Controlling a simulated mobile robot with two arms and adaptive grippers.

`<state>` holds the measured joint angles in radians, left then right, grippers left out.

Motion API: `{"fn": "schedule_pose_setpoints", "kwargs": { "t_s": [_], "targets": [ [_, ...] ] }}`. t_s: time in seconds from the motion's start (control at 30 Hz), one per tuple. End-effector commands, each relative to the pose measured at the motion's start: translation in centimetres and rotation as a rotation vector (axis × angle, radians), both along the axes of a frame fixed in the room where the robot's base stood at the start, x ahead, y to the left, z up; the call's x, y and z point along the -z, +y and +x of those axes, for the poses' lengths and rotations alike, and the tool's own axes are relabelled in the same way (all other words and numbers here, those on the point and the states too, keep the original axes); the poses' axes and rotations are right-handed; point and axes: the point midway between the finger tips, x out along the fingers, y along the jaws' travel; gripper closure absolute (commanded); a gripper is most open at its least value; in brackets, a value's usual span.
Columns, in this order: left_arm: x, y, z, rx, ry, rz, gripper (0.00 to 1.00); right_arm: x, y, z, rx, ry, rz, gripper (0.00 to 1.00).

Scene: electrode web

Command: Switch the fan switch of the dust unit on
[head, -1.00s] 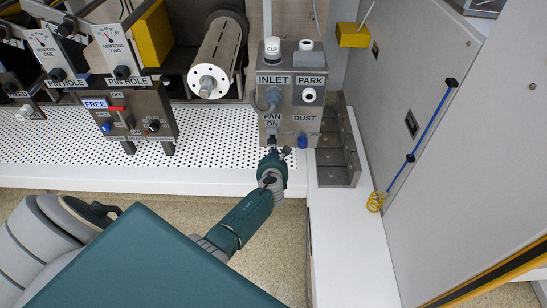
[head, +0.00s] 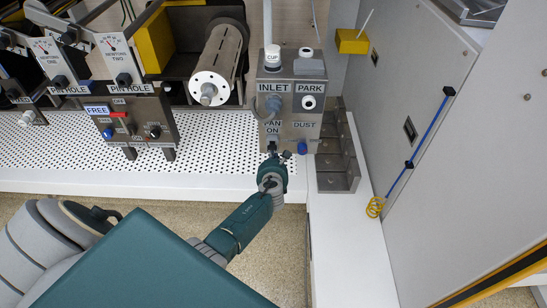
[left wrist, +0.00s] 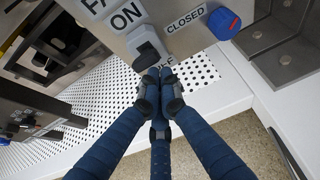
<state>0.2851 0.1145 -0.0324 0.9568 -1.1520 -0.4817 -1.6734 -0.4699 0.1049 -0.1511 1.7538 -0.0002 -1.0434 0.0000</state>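The dust unit (head: 290,122) is a grey box with INLET, PARK, FAN ON and DUST labels, right of centre in the head view. Its fan switch (left wrist: 147,46) is a dark rocker-like piece below the ON label in the left wrist view. My left gripper (left wrist: 158,75) has its blue fingers drawn together, tips just below the switch. I cannot tell whether they touch it. In the head view the left gripper (head: 277,153) is at the unit's lower front, hiding part of it. A blue knob (left wrist: 223,22) by a CLOSED label is to the right. My right gripper is not in view.
A perforated white deck (head: 215,150) lies left of the unit. A dark metal bracket (head: 338,165) stands close on the right. A control panel with a FREE label (head: 97,110) and a roller (head: 222,60) are left. The white ledge (head: 350,240) in front is clear.

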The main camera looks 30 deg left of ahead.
Motion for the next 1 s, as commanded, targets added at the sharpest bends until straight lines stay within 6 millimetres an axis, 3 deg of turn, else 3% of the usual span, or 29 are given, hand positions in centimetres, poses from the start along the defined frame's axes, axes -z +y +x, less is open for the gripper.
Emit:
{"fn": "schedule_pose_setpoints", "kwargs": {
  "t_s": [0.33,0.7,1.0],
  "targets": [
    [-0.4,0.0,0.0,0.000,-0.001,0.001,1.00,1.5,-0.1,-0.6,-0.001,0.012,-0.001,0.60],
    [-0.6,-0.1,-0.1,0.000,-0.003,0.001,1.00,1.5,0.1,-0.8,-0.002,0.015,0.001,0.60],
    [-2.0,-2.0,-3.2,0.002,-0.002,0.000,1.00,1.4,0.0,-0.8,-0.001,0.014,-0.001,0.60]
  ]
}}
